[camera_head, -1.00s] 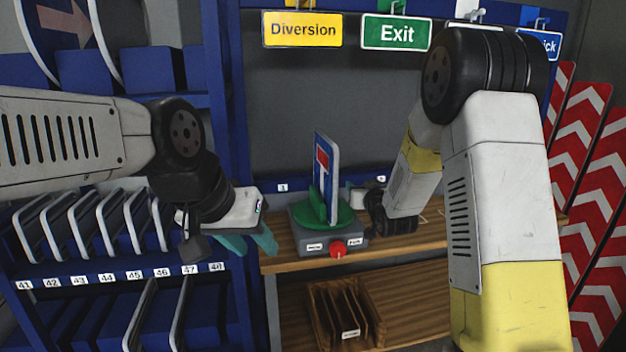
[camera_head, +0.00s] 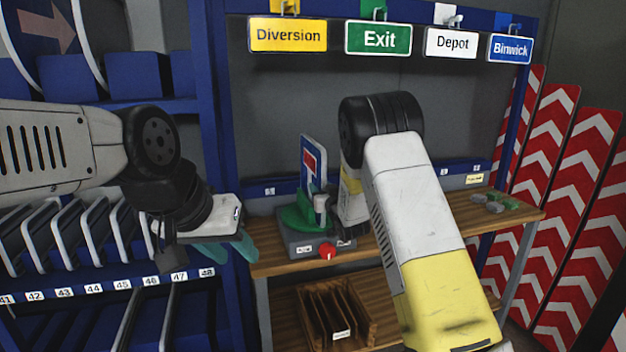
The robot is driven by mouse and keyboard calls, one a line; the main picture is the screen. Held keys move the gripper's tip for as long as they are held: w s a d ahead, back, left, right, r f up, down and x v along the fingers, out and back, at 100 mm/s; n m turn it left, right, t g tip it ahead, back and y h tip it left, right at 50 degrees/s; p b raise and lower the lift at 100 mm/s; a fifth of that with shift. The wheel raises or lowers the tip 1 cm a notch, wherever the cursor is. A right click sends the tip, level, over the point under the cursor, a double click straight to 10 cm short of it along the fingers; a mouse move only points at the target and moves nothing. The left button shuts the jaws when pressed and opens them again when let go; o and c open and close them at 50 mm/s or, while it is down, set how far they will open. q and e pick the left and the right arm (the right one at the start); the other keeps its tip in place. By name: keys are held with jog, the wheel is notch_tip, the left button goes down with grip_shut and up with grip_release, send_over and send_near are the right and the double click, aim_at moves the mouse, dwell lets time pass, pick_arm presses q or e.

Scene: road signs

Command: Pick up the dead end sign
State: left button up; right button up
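The dead end sign (camera_head: 308,167) is a blue, white-edged plate with a red and white mark. It stands upright in a green holder (camera_head: 297,217) on a grey box with a red knob (camera_head: 327,251), on the wooden shelf. My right gripper (camera_head: 320,205) is at the sign's lower right side, largely hidden behind my own arm; I cannot tell whether its fingers touch the sign or are closed. My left gripper (camera_head: 228,250) is left of the box, with teal fingers pointing down and right, apart from the sign. The gap between its fingers is not clear.
Diversion (camera_head: 288,35), Exit (camera_head: 378,38), Depot (camera_head: 451,43) and Binwick (camera_head: 510,48) signs hang above. A numbered blue rack (camera_head: 110,283) stands at left, red and white chevron boards (camera_head: 575,150) at right. A wooden slotted tray (camera_head: 368,322) sits below. Small parts (camera_head: 490,203) lie on the shelf's right.

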grip_shut()
jog(key=shift+r, duration=0.15)
dwell(1.3)
